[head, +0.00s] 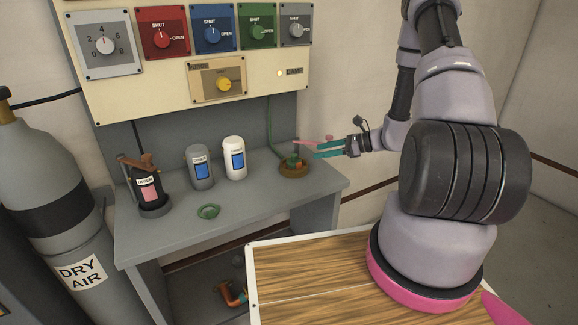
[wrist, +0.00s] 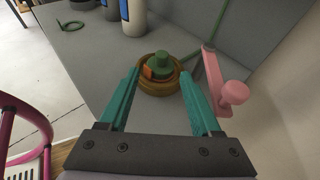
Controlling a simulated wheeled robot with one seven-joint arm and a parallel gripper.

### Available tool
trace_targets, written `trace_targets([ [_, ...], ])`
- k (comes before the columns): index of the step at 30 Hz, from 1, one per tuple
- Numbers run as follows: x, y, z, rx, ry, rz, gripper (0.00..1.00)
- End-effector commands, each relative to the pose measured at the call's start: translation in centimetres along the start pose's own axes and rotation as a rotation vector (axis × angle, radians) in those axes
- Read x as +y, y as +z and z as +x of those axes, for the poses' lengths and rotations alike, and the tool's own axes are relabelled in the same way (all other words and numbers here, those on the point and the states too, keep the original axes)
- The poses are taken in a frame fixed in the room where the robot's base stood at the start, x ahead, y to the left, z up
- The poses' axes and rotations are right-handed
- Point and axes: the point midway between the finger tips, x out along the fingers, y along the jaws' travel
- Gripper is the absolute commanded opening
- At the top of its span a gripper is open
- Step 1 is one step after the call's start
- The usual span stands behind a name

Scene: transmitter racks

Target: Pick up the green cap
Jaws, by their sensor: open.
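The green cap (wrist: 161,65) sits in a round brown dish (wrist: 160,88), with a small orange piece beside it. In the head view the cap (head: 293,160) and dish (head: 294,171) are at the right end of the grey bench. My gripper (head: 316,150) is open with teal fingers, to the right of the dish and apart from it. In the wrist view the cap shows ahead of and between the open fingertips (wrist: 163,72). Nothing is between the fingers.
A pink lever with a round knob (wrist: 232,92) stands close by the right finger. White (head: 234,158) and grey (head: 200,167) canisters, a green ring (head: 208,211) and a dark pink-labelled bottle (head: 149,188) are on the bench (head: 253,205). A control panel hangs above.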

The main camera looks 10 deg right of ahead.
Motion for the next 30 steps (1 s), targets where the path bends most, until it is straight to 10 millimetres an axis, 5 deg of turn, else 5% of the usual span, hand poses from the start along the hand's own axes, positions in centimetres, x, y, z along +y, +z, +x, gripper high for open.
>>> trace_targets([
  [30, -0.6, -0.4, 10.9, -0.005, -0.012, 0.018, 0.65],
])
